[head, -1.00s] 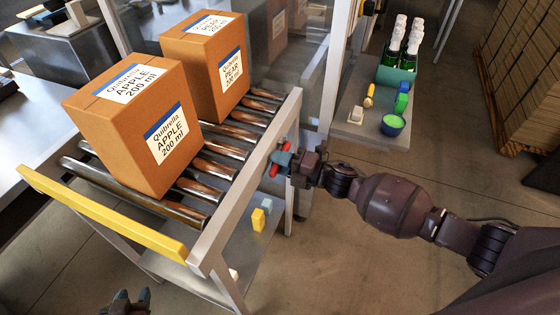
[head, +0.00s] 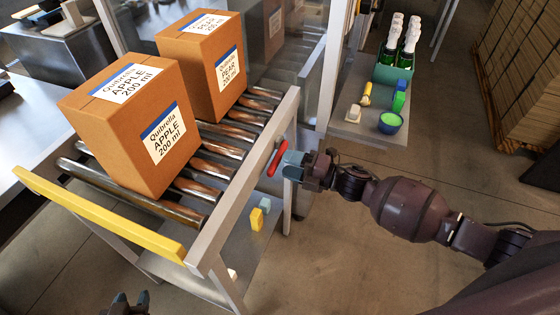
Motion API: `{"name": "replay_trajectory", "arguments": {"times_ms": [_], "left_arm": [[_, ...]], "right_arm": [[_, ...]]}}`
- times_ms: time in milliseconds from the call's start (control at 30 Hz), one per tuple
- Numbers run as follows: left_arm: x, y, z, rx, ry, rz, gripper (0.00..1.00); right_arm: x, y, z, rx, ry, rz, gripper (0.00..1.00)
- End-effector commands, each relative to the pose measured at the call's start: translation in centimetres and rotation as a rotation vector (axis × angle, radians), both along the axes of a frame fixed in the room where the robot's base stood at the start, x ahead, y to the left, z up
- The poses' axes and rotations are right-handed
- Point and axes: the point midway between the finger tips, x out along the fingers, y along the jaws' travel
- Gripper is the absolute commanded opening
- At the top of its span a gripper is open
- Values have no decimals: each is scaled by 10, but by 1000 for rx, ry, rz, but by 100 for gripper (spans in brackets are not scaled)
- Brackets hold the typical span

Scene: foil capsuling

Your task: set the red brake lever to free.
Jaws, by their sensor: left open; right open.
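The red brake lever (head: 276,159) is on the outer right side rail of the roller conveyor (head: 243,187). It slants from lower left to upper right. My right gripper (head: 288,166) is just to the right of the lever, with its blue-grey fingers open. The fingers look close to the lever, and I cannot tell whether they touch it. My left gripper (head: 131,299) is open and empty at the bottom edge, in front of the conveyor and far from the lever.
Two cartons, apple (head: 127,124) and pear (head: 204,66), stand on the rollers. A yellow bar (head: 98,215) closes the near end. A grey side shelf (head: 372,128) at upper right holds bottles, a bowl and small items. Small yellow (head: 256,219) and blue blocks lie on the lower shelf.

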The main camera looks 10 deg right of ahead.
Motion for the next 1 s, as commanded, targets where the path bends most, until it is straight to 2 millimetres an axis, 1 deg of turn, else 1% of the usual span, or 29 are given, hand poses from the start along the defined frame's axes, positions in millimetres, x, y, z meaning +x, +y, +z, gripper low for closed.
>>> {"name": "replay_trajectory", "arguments": {"times_ms": [33, 200, 400, 600, 1000], "left_arm": [[1, 0, -1, 0, -1, 0, 43], [2, 0, -3, 0, -2, -2, 43], [3, -1, -5, 0, -3, -2, 43], [2, -1, -5, 0, -2, -2, 43], [-1, 0, -7, 0, 4, 0, 43]], "right_arm": [[-6, -10, -2, -3, 2, -2, 51], [-23, -34, -1, -1, 2, -1, 51], [-36, -53, -1, 1, 2, 0, 51], [-40, -59, 0, 1, 2, 0, 51], [-40, -59, 0, 1, 2, 0, 51]]}}
